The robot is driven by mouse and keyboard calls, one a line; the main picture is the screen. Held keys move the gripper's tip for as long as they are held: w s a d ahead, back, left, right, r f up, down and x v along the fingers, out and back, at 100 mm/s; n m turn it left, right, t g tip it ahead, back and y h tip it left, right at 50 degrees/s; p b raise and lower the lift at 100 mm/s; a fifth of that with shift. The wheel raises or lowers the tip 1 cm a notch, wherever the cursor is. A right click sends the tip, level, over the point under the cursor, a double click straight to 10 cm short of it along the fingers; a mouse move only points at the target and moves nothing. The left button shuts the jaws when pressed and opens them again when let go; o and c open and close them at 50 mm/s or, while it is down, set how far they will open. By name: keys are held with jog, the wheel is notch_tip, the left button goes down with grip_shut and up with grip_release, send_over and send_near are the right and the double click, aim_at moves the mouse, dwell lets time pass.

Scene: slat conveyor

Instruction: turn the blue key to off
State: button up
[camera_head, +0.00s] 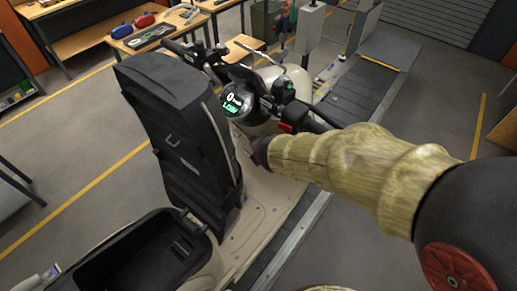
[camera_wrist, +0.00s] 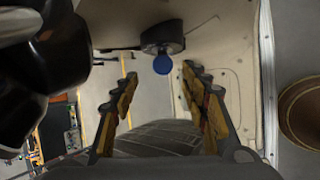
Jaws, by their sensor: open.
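The blue key (camera_wrist: 162,64) shows in the wrist view as a small round blue knob on a dark lock barrel (camera_wrist: 162,38) set in a beige panel. My gripper (camera_wrist: 160,74) is open, with its two fingers spread to the left and right of the key in that view. The key appears at or just beyond the fingertips; I cannot tell the exact depth, and no contact shows. In the head view my gripper (camera_head: 260,151) reaches the scooter below the handlebar. The key is hidden there. The key's on or off marking cannot be read.
The beige scooter body (camera_head: 262,205) carries a tall black seat (camera_head: 180,135) left of my gripper. A handlebar with a lit display (camera_head: 232,101) is just above it. The slat conveyor (camera_head: 352,98) runs behind. A workbench (camera_head: 150,35) stands at the back left.

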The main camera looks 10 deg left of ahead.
jog(key=shift+b+x, duration=0.5)
jog(key=shift+x, duration=1.7)
jog(key=shift+s+f, duration=0.1)
jog(key=shift+s, duration=0.1)
jog(key=c, duration=0.3)
jog(key=c, duration=0.8)
jog(key=o, duration=0.5)
jog(key=c, duration=0.4)
jog(key=shift+p, duration=0.95)
jog(key=h+p, duration=0.1)
jog(key=p, duration=0.3)
jog(key=g+p, duration=0.1)
jog(key=p, duration=0.4)
jog(key=shift+w+a+r+n+h, duration=0.15)
jog(key=shift+r+n+h, duration=0.1)
jog(key=shift+n+h, duration=0.15)
jog(key=shift+f+p, duration=0.15)
jog(key=shift+p, duration=0.45)
